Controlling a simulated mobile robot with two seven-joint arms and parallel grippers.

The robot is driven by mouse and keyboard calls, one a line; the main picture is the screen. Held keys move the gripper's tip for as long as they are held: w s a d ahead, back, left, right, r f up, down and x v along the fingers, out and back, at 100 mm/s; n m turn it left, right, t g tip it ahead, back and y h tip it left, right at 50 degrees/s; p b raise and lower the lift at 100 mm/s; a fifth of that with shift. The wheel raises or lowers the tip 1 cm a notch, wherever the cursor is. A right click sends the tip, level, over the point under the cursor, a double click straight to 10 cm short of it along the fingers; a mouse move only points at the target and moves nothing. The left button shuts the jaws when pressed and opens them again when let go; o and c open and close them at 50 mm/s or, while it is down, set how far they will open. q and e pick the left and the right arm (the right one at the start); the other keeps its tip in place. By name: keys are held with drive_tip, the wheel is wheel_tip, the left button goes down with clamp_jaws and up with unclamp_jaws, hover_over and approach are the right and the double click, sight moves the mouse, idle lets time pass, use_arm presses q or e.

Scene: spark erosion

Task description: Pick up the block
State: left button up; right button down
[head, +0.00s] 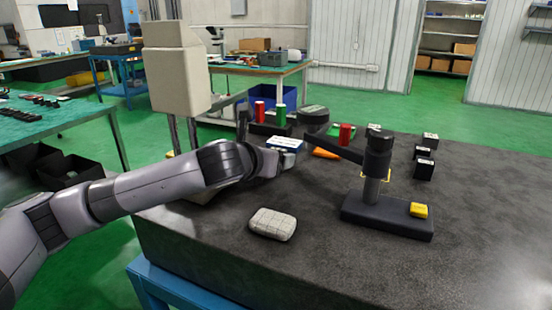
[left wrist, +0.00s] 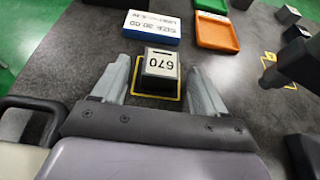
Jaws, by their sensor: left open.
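A block (left wrist: 161,65) with dark sides and a white top marked "670" stands on the dark granite table (head: 330,230), within a yellow outlined square. In the left wrist view it sits between the two fingers of my left gripper (left wrist: 158,74), which is open. In the head view my left gripper (head: 287,160) is at the end of the grey arm, just in front of a blue-and-white box; the block is not clearly visible there. My right gripper is not in view.
The blue-and-white box (head: 284,144) and an orange tray (head: 325,153) lie beyond the gripper. A black stand (head: 377,165) with a horizontal arm is to the right, a yellow piece (head: 418,210) on its base. A pale rounded pad (head: 272,224) lies near the front. The front-right tabletop is clear.

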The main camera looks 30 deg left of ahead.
use_arm(q)
drive_tip(key=c, duration=1.2)
drive_tip(key=shift+r, duration=0.1)
clamp_jaws()
drive_tip(key=shift+r, duration=0.1)
